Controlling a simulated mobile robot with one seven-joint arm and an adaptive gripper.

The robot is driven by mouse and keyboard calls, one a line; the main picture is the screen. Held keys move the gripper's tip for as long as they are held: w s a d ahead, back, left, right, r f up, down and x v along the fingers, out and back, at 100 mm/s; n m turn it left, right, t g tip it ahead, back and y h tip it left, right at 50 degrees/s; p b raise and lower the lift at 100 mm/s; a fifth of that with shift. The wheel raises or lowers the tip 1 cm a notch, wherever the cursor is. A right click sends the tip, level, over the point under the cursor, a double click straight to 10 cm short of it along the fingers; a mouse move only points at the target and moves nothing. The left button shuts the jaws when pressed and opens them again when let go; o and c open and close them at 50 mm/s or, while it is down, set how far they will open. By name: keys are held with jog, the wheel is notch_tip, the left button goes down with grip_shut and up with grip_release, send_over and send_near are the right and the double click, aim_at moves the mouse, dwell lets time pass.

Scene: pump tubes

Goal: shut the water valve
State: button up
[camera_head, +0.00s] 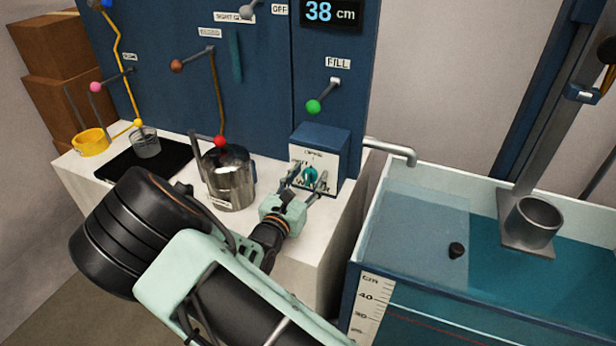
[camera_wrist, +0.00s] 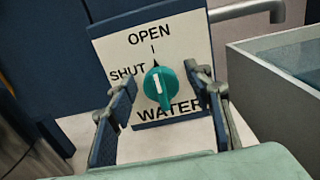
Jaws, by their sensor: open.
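The water valve is a teal round knob (camera_wrist: 159,90) with a white pointer line, on a white plate (camera_wrist: 182,48) marked OPEN at the top, SHUT at the left and WATER below. The pointer stands close to upright, toward the OPEN side. In the head view the knob (camera_head: 309,174) is on the front of a blue box (camera_head: 321,138), partly hidden by my gripper. My gripper (camera_head: 304,190) is open, its fingers pointing at the plate. In the wrist view the fingers stand apart left and right of the knob, with visible gaps; I cannot tell the depth left.
A metal pot (camera_head: 229,178) stands left of the box on the white counter. A spout pipe (camera_head: 395,150) reaches right over a water tank (camera_head: 420,205). A green-knobbed FILL lever (camera_head: 314,106) sits above the box on the blue panel; the display (camera_head: 332,13) reads 38 cm.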

jog(key=shift+c, duration=0.3)
jog(key=c, duration=1.1)
jog(key=shift+n+p, duration=0.3)
jog(key=shift+p, duration=0.05)
jog(key=n+p, duration=0.2)
jog(key=shift+r+p, duration=0.2)
jog(key=shift+p, duration=0.15)
jog(key=n+p, duration=0.2)
jog(key=n, duration=0.1)
jog(key=n+p, duration=0.2)
jog(key=shift+a+f+n, duration=0.15)
jog(key=shift+n, duration=0.25)
jog(key=n+p, duration=0.2)
jog(key=n, duration=0.2)
jog(key=shift+f+n, duration=0.15)
jog(key=shift+n, duration=0.15)
jog(key=n+p, duration=0.1)
jog(key=n, duration=0.3)
jog(key=shift+f+n+p, duration=0.15)
jog(key=shift+n+p, duration=0.25)
